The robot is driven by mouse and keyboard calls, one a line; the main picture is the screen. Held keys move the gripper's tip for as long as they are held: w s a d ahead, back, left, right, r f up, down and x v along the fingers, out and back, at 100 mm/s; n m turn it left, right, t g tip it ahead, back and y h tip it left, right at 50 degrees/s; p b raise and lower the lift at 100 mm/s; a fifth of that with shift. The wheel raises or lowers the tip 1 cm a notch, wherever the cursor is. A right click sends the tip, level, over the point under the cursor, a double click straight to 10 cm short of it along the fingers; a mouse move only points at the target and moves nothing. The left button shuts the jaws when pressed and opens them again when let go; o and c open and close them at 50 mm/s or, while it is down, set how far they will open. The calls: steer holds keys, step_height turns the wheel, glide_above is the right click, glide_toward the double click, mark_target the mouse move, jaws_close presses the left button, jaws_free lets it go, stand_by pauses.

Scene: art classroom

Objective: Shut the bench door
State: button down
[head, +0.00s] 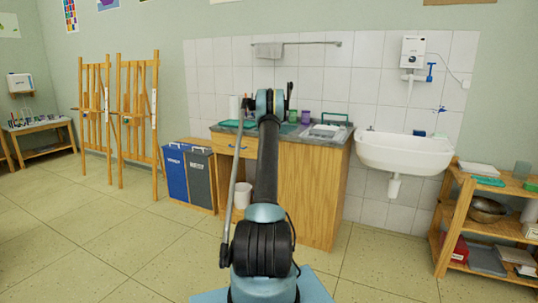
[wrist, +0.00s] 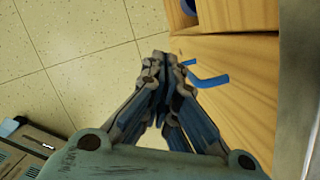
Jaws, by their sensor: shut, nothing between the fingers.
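The wooden bench (head: 325,185) stands against the tiled wall, with a dark top and a drawer with a blue handle on its left. A broad wooden front lies right of my arm; the arm hides part of it. I cannot tell how far the door is open. In the wrist view a wooden panel (wrist: 245,85) carries a blue handle (wrist: 210,80). My gripper (wrist: 162,58) is shut and empty, its fingertips left of that handle near the panel's edge. Whether they touch the panel is unclear. My gripper cannot be made out in the head view.
Blue and grey bins (head: 187,177) stand left of the bench, and a white bucket (head: 242,195) sits under the drawer. A sink (head: 404,152) and a wooden shelf (head: 448,215) are at the right. The tiled floor (head: 110,240) at the left front is clear.

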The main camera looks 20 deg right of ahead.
steer(key=s+a+r+n, duration=0.2)
steer(key=s+a+r, duration=0.3)
steer(key=r, duration=0.3)
steer(key=s+a+r+n, duration=0.1)
steer(key=s+a+r, duration=0.4)
steer(key=r, duration=0.2)
steer(key=s+a+r+n, duration=0.4)
steer(key=s+a+n, duration=0.15)
steer(key=s, duration=0.35)
steer(key=s+a+r+n, duration=0.3)
steer(key=s+a+n, duration=0.1)
steer(key=s+a, duration=0.4)
steer(key=s+a+f+n, duration=0.1)
steer(key=s+a+n, duration=0.25)
steer(key=s, duration=0.65)
steer(key=s+a+n, duration=0.3)
steer(key=s+n, duration=0.1)
steer(key=s, duration=0.7)
steer(key=s+a+f+n, duration=0.2)
steer(key=s+f+n, duration=0.4)
steer(key=s+f, duration=0.3)
steer(key=s+a+f+n, duration=0.3)
steer(key=s+f+n, duration=0.4)
steer(key=s, duration=1)
step_height(320, 180, down, 2)
steer(key=shift+f+h, duration=0.1)
steer(key=shift+h, duration=0.3)
